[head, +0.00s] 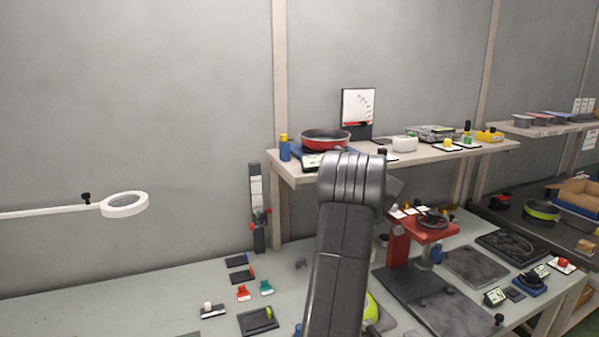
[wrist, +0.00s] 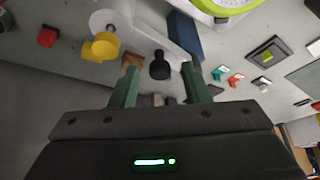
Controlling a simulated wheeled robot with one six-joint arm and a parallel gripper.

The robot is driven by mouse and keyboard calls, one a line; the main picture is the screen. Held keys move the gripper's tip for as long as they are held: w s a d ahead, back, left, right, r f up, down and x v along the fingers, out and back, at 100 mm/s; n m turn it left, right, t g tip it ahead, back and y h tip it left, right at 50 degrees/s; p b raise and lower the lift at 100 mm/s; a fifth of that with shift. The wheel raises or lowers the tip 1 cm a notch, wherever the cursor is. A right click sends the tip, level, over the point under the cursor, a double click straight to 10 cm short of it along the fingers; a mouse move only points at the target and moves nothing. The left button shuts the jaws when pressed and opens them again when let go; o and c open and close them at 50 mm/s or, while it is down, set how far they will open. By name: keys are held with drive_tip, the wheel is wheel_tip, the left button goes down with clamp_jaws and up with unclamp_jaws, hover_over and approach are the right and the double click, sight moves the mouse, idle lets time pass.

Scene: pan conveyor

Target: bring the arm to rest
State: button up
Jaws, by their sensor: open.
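My arm rises in the middle of the head view and hides part of the bench behind it. My gripper (wrist: 160,88) shows in the wrist view, with its two green fingers apart and nothing between them. A black knob (wrist: 160,66) shows beyond the fingertips, apart from them as far as I can tell. In the head view my gripper is hidden behind my arm.
A red pan (head: 325,139) sits on the raised shelf (head: 288,168). A red stand (head: 398,245) is right of my arm. A ring lamp (head: 124,204) reaches in from the left. The left part of the bench (head: 110,300) is clear.

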drive_tip(key=v, duration=1.4)
drive_tip(key=x, duration=1.3)
drive_tip(key=shift+a+f, duration=0.1)
drive_tip(key=shift+f, duration=0.35)
drive_tip(key=shift+s+m, duration=0.2)
drive_tip(key=shift+m, duration=0.4)
drive_tip(key=s+a+r+m+t+h, duration=0.1)
drive_tip(key=s+a+m+h, duration=0.3)
drive_tip(key=m, duration=1)
drive_tip(key=shift+s+a+r+m+t+h+p, duration=0.25)
drive_tip(key=shift+s+m+h+p, duration=0.35)
drive_tip(key=shift+s, duration=0.8)
drive_tip(key=shift+s+a+n, duration=0.1)
drive_tip(key=shift+a+n, duration=0.05)
drive_tip(key=shift+n, duration=0.15)
